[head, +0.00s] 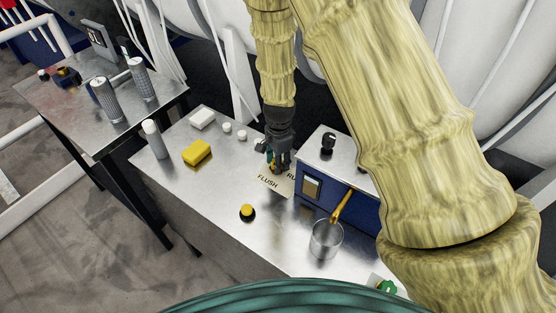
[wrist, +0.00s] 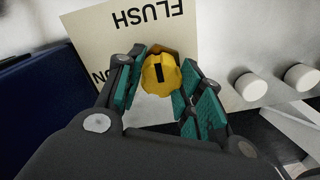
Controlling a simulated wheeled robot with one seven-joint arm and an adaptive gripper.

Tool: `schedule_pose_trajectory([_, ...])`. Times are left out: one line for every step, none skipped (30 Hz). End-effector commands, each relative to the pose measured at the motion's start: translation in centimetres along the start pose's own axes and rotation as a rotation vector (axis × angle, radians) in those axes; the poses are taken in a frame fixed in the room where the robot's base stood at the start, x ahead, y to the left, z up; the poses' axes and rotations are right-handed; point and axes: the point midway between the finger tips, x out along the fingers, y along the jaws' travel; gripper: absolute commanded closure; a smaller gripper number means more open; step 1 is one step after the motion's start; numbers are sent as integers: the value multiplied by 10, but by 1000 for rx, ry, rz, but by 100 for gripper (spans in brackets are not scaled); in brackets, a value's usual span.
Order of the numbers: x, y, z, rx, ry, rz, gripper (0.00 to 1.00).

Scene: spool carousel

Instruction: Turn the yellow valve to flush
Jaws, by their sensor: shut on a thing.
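The yellow valve (wrist: 160,74) is a scalloped knob with a black mark on top, seen in the wrist view between my fingers. My gripper (wrist: 158,90) points down over it and its teal finger pads are closed around the knob. The label plate (wrist: 95,30) under the valve reads FLUSH on one side and a partly covered word on the other. In the head view my gripper (head: 278,168) stands at the label plate (head: 268,181), beside the blue box, and mostly hides the valve.
A blue box (head: 345,208) with an amber spout stands right of my gripper, with a clear glass (head: 326,240) below the spout. A yellow-and-black button (head: 247,212), yellow sponge (head: 197,152), white bottle (head: 154,139) and small white caps (head: 242,135) are on the metal table.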

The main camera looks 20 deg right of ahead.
Motion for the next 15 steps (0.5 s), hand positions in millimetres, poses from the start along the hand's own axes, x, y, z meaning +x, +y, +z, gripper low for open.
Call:
schedule_pose_trajectory([-1,-1,-2,3,2,-3,87])
schedule_pose_trajectory([-1,-1,-2,3,2,-3,87])
schedule_pose_trajectory([-1,-1,-2,3,2,-3,87])
schedule_pose_trajectory([-1,-1,-2,3,2,-3,87])
schedule_pose_trajectory([-1,-1,-2,3,2,-3,87])
schedule_pose_trajectory([-1,-1,-2,3,2,-3,87])
schedule_pose_trajectory([-1,-1,-2,2,2,-3,87])
schedule_pose_trajectory([-1,-1,-2,2,2,-3,87])
schedule_pose_trajectory([-1,-1,-2,2,2,-3,87])
schedule_pose_trajectory([-1,-1,-2,2,2,-3,60])
schedule_pose_trajectory([-1,-1,-2,2,2,-3,54])
schedule_pose_trajectory([-1,-1,-1,2,2,-3,47])
schedule_pose_trajectory([-1,-1,-1,2,2,-3,42])
schedule_pose_trajectory([-1,-1,-1,2,2,-2,42])
schedule_pose_trajectory([-1,-1,-1,2,1,-2,42])
